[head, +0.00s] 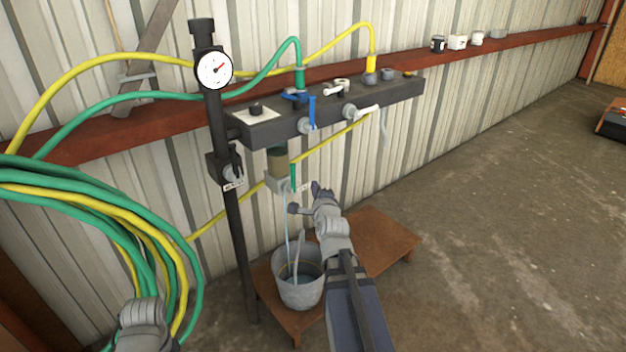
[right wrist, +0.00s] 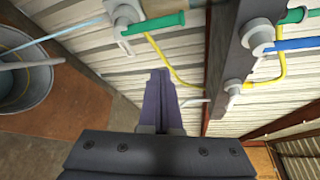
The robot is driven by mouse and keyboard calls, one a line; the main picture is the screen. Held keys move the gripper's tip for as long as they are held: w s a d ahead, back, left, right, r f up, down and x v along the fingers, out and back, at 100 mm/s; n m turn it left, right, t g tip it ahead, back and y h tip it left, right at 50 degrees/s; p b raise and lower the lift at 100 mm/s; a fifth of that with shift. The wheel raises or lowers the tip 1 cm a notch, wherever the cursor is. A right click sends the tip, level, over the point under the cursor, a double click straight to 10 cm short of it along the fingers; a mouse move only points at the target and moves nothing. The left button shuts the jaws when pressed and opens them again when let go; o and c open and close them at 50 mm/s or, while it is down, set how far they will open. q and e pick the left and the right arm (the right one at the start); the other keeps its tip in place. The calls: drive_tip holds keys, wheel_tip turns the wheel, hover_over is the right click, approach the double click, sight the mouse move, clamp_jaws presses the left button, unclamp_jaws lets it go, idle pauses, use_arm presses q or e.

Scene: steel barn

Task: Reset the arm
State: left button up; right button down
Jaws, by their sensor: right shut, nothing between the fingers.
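My right gripper (head: 316,188) is in front of the lower wall space, right of the green-handled drain valve (head: 292,179) and above the bucket (head: 299,284). Its fingers are together and empty, and it appears apart from the valve. In the right wrist view the shut fingers (right wrist: 160,88) point toward the wall, with the green handle (right wrist: 155,22) at the upper left and the bucket (right wrist: 25,75) at the far left. A grey part of my left arm shows at the bottom left of the head view; its gripper is not visible.
A dark manifold (head: 330,112) with blue and white valve handles hangs on a black post with a gauge (head: 214,69). Green and yellow hoses (head: 100,190) coil at the left. The bucket stands on a low brown platform (head: 375,240).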

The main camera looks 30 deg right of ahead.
drive_tip(key=shift+v, duration=1.05)
drive_tip(key=shift+f, duration=0.25)
drive_tip(key=a+f+n+g+y, duration=0.3)
drive_tip(key=a+f+n, duration=0.35)
drive_tip(key=a, duration=0.25)
drive_tip(key=a+f+n+g+y, duration=0.3)
drive_tip(key=a+f+n, duration=0.3)
drive_tip(key=a+n, duration=0.25)
drive_tip(key=s+a+f+n+g, duration=0.3)
drive_tip(key=s+a+n+g, duration=0.1)
drive_tip(key=s+a+n, duration=0.5)
drive_tip(key=s+a+f+n+g, duration=0.2)
drive_tip(key=s+a+n+g, duration=0.35)
drive_tip(key=s+a, duration=0.5)
wheel_tip(320, 180, up, 32)
drive_tip(key=w+a+p, duration=0.1)
drive_tip(key=p, duration=3.1)
drive_tip(key=shift+w+a+f+n+t+h, duration=0.2)
drive_tip(key=shift+a+n+t+h, duration=0.1)
drive_tip(key=shift+a+n+t, duration=0.05)
